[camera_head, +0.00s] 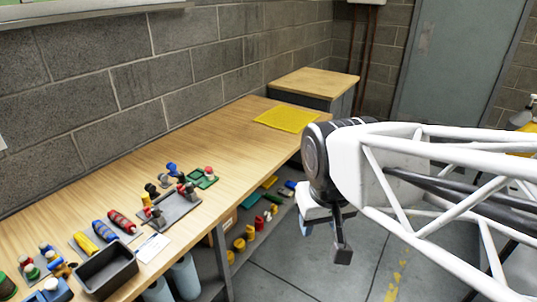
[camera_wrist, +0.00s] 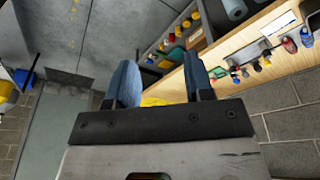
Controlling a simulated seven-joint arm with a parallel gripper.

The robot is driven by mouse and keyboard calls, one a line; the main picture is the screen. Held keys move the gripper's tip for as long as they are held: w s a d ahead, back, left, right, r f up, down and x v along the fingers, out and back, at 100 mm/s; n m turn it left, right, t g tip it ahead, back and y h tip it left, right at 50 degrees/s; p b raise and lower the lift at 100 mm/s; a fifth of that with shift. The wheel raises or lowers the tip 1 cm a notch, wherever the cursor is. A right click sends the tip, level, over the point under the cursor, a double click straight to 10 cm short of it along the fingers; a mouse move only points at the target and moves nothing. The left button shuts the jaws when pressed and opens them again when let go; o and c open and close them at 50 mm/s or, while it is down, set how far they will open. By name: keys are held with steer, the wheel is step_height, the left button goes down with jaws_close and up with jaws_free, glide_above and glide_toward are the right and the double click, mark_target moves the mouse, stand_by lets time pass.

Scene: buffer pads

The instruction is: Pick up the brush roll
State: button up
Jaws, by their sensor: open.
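I cannot tell for sure which thing is the brush roll. Red (camera_head: 122,221), blue (camera_head: 104,231) and yellow (camera_head: 84,242) elongated pieces lie side by side on the left part of the wooden bench (camera_head: 222,152). My gripper (camera_head: 323,240) hangs in the air off the bench's front edge, well to the right of these pieces. Its two bluish fingers stand apart and empty, and they also show in the wrist view (camera_wrist: 160,82). Small coloured pieces on the bench (camera_wrist: 265,57) appear at the wrist view's upper right, too small to identify.
A dark open bin (camera_head: 105,272) and a grey tray (camera_head: 172,211) with small parts stand on the bench's left half. A yellow mat (camera_head: 287,118) lies at its far end. Shelves underneath hold coloured items and grey rolls (camera_head: 186,277). The bench's middle is clear. A block wall backs it.

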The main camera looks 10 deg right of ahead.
steer(key=shift+s+d+f, duration=0.25)
steer(key=shift+s, duration=0.4)
steer(key=shift+s+d+f, duration=0.2)
steer(key=shift+s, duration=0.4)
steer(key=shift+c, duration=1.3)
